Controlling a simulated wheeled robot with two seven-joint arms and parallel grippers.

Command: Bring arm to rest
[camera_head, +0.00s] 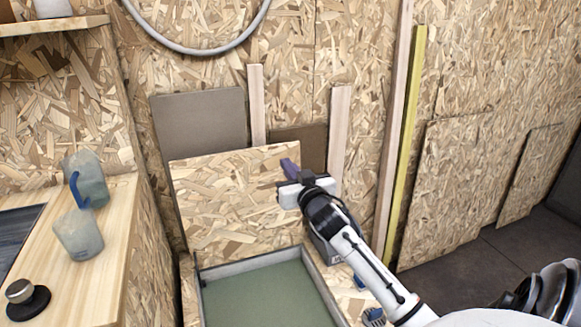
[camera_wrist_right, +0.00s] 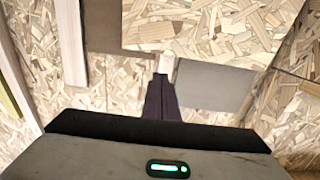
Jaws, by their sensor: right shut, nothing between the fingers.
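My right arm reaches in from the lower right in the head view. Its gripper (camera_head: 287,165) is in front of an upright chipboard panel (camera_head: 225,205), near the panel's upper right corner. In the right wrist view the gripper fingers (camera_wrist_right: 163,75) are together, with nothing visible between them. They point toward the chipboard. My left gripper is not in view.
A shallow tray with a green bottom (camera_head: 265,295) lies below the panel. Upright wooden strips (camera_head: 338,130) lean on the wall.

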